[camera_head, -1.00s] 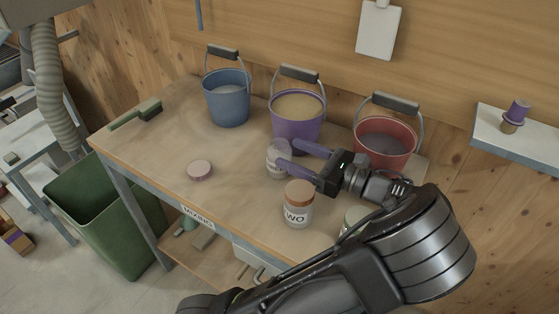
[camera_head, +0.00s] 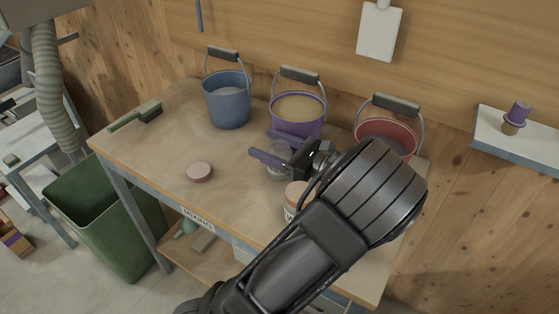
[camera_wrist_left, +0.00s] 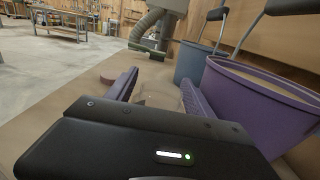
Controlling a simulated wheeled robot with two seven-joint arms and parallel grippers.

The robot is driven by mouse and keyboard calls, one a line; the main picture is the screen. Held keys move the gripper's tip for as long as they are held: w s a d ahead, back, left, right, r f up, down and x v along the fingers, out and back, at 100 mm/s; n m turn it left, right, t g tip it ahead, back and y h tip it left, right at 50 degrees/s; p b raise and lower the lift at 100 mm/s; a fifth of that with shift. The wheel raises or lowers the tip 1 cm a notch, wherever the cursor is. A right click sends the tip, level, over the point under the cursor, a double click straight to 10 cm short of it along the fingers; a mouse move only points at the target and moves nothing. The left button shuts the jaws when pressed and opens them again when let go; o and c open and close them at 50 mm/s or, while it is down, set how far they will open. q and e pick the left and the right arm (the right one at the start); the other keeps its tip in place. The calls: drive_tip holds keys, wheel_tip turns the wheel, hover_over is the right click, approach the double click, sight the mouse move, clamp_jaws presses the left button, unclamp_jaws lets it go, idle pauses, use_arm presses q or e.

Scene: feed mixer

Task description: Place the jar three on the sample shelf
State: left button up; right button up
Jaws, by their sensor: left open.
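A clear jar (camera_head: 274,173) stands on the workbench between the fingers of my left gripper (camera_head: 268,147). Its label cannot be read, so I cannot tell if it is jar three. The gripper is open, with one purple finger on each side of the jar. In the left wrist view, the pale see-through jar (camera_wrist_left: 155,94) shows between the spread fingers (camera_wrist_left: 155,88). A jar with an orange-brown lid (camera_head: 294,192) is partly hidden behind my arm. A white shelf (camera_head: 540,148) on the right wall may be the sample shelf. My right gripper is out of view.
Blue (camera_head: 228,105), purple (camera_head: 312,106) and red (camera_head: 398,132) buckets line the back of the bench. A round pink lid (camera_head: 200,172) and a brush (camera_head: 135,117) lie on the left. A purple-topped item (camera_head: 517,115) stands on the wall shelf.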

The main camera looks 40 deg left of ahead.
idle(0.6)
use_arm(q)
drive_tip(key=c, duration=1.2)
drive_tip(key=shift+o, duration=0.2)
drive_tip(key=shift+r, duration=0.1)
wheel_tip(320, 180, up, 18)
drive_tip(key=p, duration=0.3)
